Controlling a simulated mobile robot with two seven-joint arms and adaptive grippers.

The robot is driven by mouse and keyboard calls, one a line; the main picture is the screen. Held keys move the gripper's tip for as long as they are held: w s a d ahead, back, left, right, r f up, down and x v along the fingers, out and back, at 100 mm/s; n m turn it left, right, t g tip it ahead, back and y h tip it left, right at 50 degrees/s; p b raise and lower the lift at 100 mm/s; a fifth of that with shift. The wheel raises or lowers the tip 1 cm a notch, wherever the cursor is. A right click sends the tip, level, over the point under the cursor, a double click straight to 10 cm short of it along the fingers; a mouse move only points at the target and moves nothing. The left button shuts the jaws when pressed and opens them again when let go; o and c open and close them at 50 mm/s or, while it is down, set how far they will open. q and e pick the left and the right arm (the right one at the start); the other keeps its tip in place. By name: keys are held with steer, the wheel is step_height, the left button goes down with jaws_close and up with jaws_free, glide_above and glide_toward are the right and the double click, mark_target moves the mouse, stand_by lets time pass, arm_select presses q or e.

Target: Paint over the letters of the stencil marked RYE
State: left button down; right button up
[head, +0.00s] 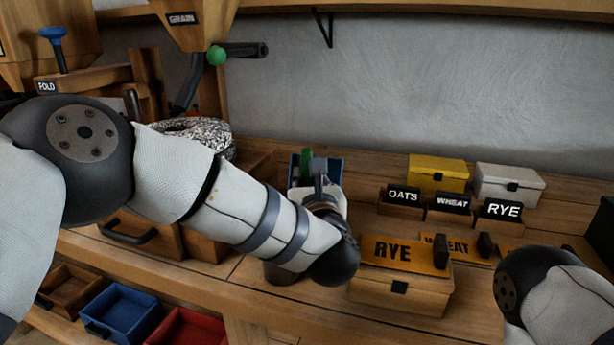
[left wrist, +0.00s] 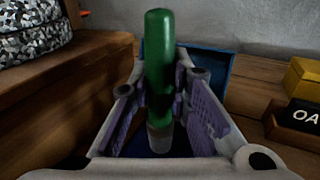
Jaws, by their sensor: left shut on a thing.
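The orange RYE stencil (head: 385,251) has a dark grip at its right end and lies on the lid of a wooden box (head: 397,292) at the front. My left gripper (head: 320,188) is at the blue tray (head: 334,170), behind and left of the stencil. It is shut on a green-handled brush (head: 306,162). In the left wrist view the brush (left wrist: 158,60) stands upright between the fingers, with a metal ferrule (left wrist: 160,138) below. Its bristles are hidden. The blue tray (left wrist: 212,62) shows behind it. My right gripper is out of view; part of my right arm shows lower right.
The WHEAT stencil (head: 458,246) lies behind the RYE one; another is mostly hidden by my right arm. Black signs OATS (head: 403,196), WHEAT (head: 452,202) and RYE (head: 502,210) stand behind, before a yellow box (head: 436,173) and a white box (head: 507,183).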

arm_select(q)
steer(key=shift+f, duration=0.6)
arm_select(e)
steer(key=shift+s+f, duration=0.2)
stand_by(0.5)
arm_select(q)
step_height(320, 180, up, 7)
steer(key=shift+r+p, duration=0.15)
steer(key=shift+p, duration=0.85)
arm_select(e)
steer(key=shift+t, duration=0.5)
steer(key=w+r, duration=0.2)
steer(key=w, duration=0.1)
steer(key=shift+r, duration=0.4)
arm_select(q)
steer(key=shift+f, duration=0.2)
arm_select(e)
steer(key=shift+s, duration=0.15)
